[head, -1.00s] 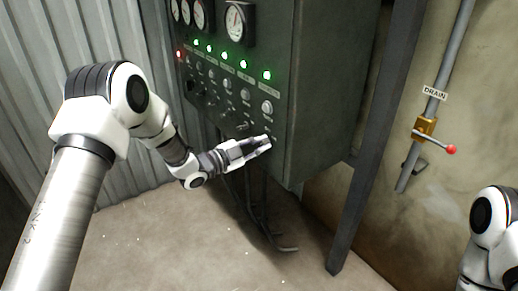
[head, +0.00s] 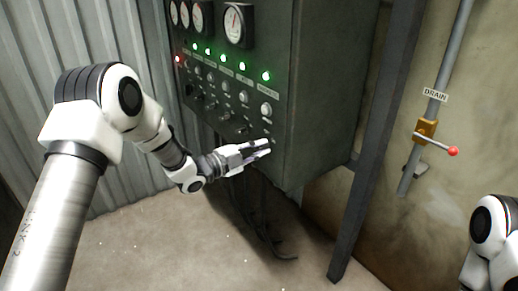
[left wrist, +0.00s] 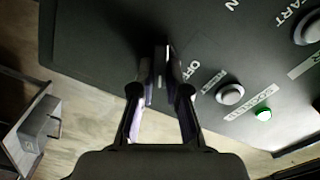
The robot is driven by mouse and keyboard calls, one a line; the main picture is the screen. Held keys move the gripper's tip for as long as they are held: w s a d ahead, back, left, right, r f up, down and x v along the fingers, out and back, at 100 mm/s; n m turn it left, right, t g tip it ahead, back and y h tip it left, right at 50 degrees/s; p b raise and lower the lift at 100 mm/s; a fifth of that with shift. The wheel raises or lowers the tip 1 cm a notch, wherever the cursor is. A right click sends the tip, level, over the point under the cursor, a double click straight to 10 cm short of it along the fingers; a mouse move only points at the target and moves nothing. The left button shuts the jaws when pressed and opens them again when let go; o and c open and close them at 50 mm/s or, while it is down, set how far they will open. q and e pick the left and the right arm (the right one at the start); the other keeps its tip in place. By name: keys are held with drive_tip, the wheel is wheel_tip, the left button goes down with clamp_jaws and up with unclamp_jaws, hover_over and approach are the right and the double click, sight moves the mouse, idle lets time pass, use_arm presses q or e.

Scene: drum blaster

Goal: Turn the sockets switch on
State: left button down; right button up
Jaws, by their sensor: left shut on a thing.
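The grey control panel (head: 300,90) stands at the centre of the head view. My left gripper (head: 267,148) is at the lower right of its front face. In the left wrist view, my left gripper (left wrist: 163,72) is shut on the small sockets switch (left wrist: 160,66), mostly hidden between its fingers. An OFF label (left wrist: 193,69) is just right of the fingers. Beside it are a round reset button (left wrist: 230,94) and a lit green lamp (left wrist: 263,114) by a label that seems to read SOCKETS. My right gripper is out of view.
Several green lamps, one red lamp (head: 178,58) and dial gauges (head: 234,22) are on the panel. A steel post (head: 372,150) stands to its right. A drain valve with a red-tipped lever (head: 453,151) is on the wall pipe. Cables hang below the panel.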

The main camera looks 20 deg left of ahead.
use_arm(q)
drive_tip(key=c, duration=1.2)
unclamp_jaws()
drive_tip(key=shift+o, duration=0.2)
drive_tip(key=shift+w, duration=0.1)
drive_tip(key=v, duration=1.2)
